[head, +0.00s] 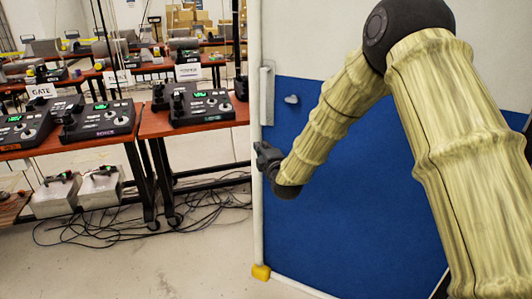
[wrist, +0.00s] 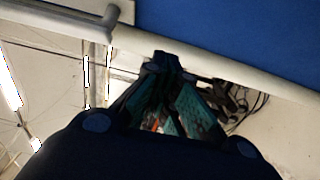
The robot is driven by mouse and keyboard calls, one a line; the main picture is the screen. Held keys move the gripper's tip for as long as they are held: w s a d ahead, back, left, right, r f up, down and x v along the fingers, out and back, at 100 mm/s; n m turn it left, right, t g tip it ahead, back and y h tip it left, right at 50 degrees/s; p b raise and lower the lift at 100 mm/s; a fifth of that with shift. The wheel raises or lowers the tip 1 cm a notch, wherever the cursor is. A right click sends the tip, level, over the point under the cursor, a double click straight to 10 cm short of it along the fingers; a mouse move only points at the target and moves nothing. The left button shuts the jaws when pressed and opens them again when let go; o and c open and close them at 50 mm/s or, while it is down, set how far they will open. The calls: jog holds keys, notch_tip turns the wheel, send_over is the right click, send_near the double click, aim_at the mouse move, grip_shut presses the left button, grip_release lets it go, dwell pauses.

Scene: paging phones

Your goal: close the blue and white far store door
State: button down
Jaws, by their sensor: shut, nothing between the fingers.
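The blue and white door (head: 345,215) fills the right of the head view, white above and blue below. It has a white edge post (head: 257,215), a pale handle (head: 267,95) and a yellow foot (head: 261,272). In the wrist view its blue panel (wrist: 240,30) and white edge tube (wrist: 215,66) cross the upper part. My gripper (head: 263,157) is at the door's edge post, below the handle. In the wrist view my gripper (wrist: 160,62) has its fingertips together at the white tube, empty. I cannot tell whether they touch it. My arm hides part of the door.
Red-brown tables (head: 215,122) with several black phone consoles (head: 200,105) stand left of the door. Cables (head: 130,225) and pale boxes (head: 97,188) lie on the floor beneath. Bare floor (head: 150,275) is free in front of them. Cardboard boxes (head: 188,18) are stacked far behind.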

aim_at(263, 135)
jog(key=shift+w+d+p, duration=0.1)
jog(key=shift+w+d, duration=0.15)
jog(key=shift+w, duration=0.45)
jog(key=shift+w+d+p, duration=0.1)
jog(key=shift+w+d, duration=0.2)
jog(key=shift+w, duration=0.45)
jog(key=shift+w+d+p, duration=0.1)
jog(key=shift+w+d, duration=0.15)
jog(key=shift+w, duration=0.45)
jog(key=shift+w+d, duration=0.1)
